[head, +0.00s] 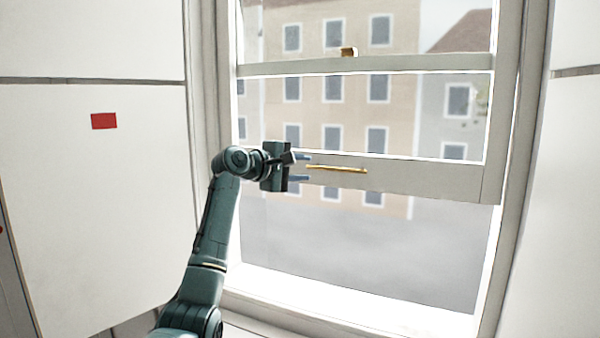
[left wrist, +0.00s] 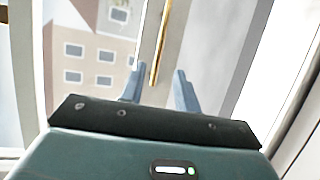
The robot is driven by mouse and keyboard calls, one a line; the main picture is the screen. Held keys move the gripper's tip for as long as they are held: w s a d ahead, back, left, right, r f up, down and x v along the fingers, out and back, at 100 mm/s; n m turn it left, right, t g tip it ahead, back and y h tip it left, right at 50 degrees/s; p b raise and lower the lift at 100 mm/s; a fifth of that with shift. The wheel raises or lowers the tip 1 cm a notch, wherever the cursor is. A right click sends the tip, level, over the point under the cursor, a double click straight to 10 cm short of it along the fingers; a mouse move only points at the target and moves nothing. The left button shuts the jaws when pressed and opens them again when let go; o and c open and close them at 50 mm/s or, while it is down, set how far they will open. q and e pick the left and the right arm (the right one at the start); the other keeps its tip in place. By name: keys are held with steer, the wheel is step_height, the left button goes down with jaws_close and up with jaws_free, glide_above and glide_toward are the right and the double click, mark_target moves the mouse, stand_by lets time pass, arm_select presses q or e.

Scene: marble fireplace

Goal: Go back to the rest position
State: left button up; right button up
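My left gripper (head: 303,168) is raised in front of the window, beside the left end of a thin brass handle (head: 337,169) on the lower rail of the sash (head: 420,178). Its two blue-grey fingers are apart. In the left wrist view the fingers (left wrist: 158,90) are spread with nothing held between them, and the brass handle (left wrist: 154,72) lies ahead, near the left finger. The sash is raised, with an open gap below it. My right gripper is in neither view.
A white window frame (head: 511,120) surrounds the sash. A brass latch (head: 349,51) sits on the upper rail. A white panel with a red rectangle (head: 104,121) stands at the left. The sill (head: 340,308) is clear. Buildings show outside.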

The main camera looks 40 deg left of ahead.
arm_select(q)
steer(key=shift+s, duration=0.1)
stand_by(0.5)
steer(key=d+f+m+g+y, duration=0.1)
steer(key=d+f+m, duration=0.25)
steer(key=f, duration=0.75)
steer(key=d+f+m+g, duration=0.15)
steer(key=d+f, duration=0.25)
steer(key=f, duration=0.7)
steer(key=s+d+f+m+g, duration=0.1)
steer(key=s+d+f+m, duration=0.25)
steer(key=f, duration=0.45)
steer(key=s+d+f+m, duration=0.2)
steer(key=s+d+f, duration=0.25)
steer(key=f, duration=0.25)
steer(key=s+d+f+m+g, duration=0.1)
steer(key=s+d+f+m, duration=0.4)
steer(key=s+d+f, duration=0.55)
steer(key=s+d+f+m, duration=0.1)
steer(key=s+d+m, duration=0.1)
steer(key=s, duration=0.6)
steer(key=s+d+f+m+h, duration=0.1)
steer(key=s+d+m, duration=0.1)
steer(key=s+d, duration=0.3)
steer(key=s, duration=0.3)
steer(key=shift+s+d+f+g+h, duration=0.15)
steer(key=shift+s+f+g+h, duration=0.1)
steer(key=shift+f+g+h, duration=0.1)
